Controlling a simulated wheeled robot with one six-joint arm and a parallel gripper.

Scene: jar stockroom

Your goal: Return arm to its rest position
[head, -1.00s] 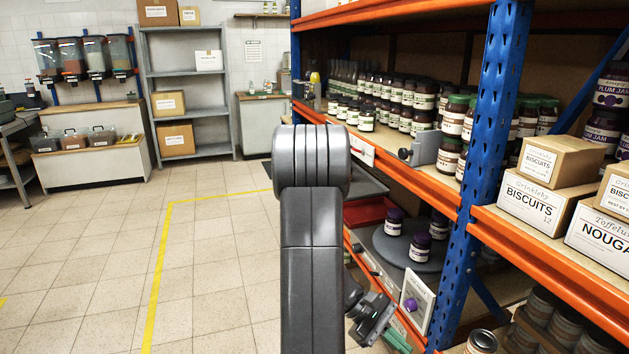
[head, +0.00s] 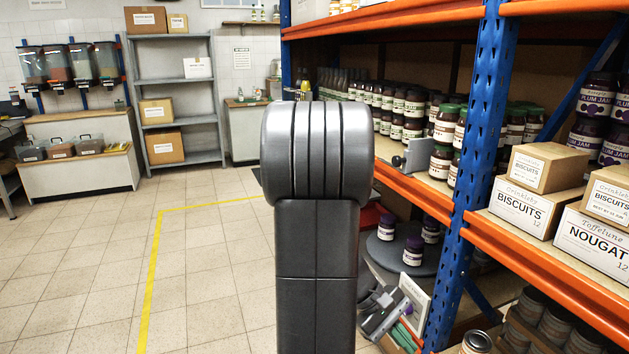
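My arm stands upright in the middle of the head view, with its thick grey rounded joint at the top. My gripper (head: 385,314) shows only partly, low behind the right side of the arm link, beside the lower shelf. Its fingers are small and partly hidden, so I cannot tell whether they are open or shut. I see nothing clearly held in it.
The orange-and-blue rack (head: 471,160) with jars and boxes stands close on the right. Purple-lidded jars (head: 413,251) stand on a round grey turntable (head: 384,253) near my gripper. A white sign card (head: 414,302) is beside it. The tiled floor (head: 205,270) at left is clear.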

